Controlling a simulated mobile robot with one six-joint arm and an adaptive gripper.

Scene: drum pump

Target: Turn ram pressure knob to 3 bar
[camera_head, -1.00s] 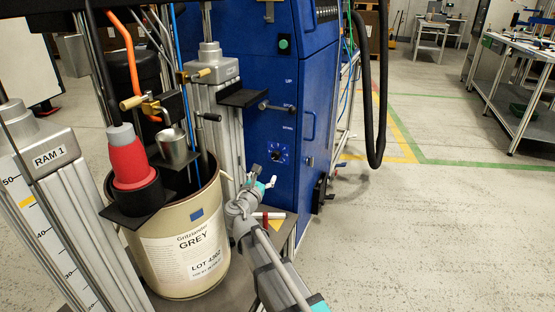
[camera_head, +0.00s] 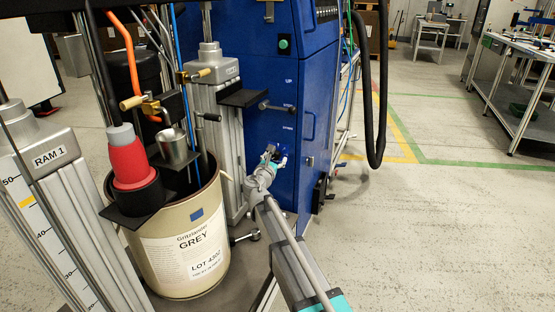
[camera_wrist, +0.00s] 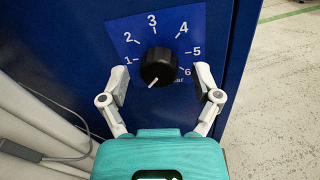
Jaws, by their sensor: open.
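The ram pressure knob (camera_wrist: 156,64) is black and round, on a blue dial plate (camera_wrist: 190,22) marked 1 to 6 with "bar" at lower right. Its white pointer line points to the lower left, below the 1 mark. My gripper (camera_wrist: 161,73) is open, with one finger on each side of the knob and gaps showing between fingers and knob.
Open floor (camera_head: 430,240) lies to the right.

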